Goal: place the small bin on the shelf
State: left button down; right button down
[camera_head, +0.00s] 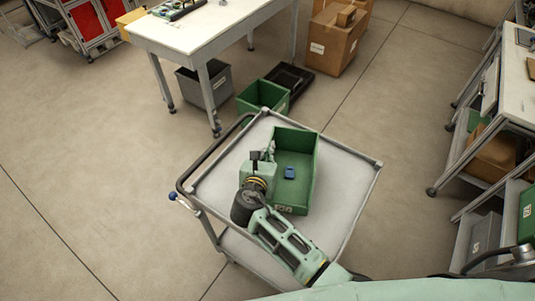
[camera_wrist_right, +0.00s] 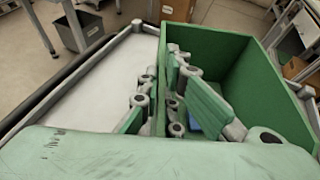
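The small bin (camera_head: 302,157) is an open green bin with a label on its near end. It sits upright on the grey cart's top (camera_head: 338,190), with a small blue object (camera_head: 290,173) inside. My right gripper (camera_head: 262,157) is at the bin's left wall. In the right wrist view its fingers (camera_wrist_right: 162,82) are on either side of that wall (camera_wrist_right: 133,120), close together, and look shut on it. The fingertips are partly hidden in the head view. A shelf unit (camera_head: 465,215) with bins stands at the right edge. My left gripper is not in view.
A white table (camera_head: 205,33) stands behind the cart. A grey bin (camera_head: 203,84), another green bin (camera_head: 263,98), a black tray (camera_head: 290,82) and cardboard boxes (camera_head: 335,42) are on the floor. Floor is clear between the cart and the shelf unit.

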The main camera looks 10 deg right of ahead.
jog(key=c, duration=2)
grip_release()
jog(key=v, duration=1.2)
jog(key=shift+s+b, duration=0.1)
jog(key=shift+b, duration=0.25)
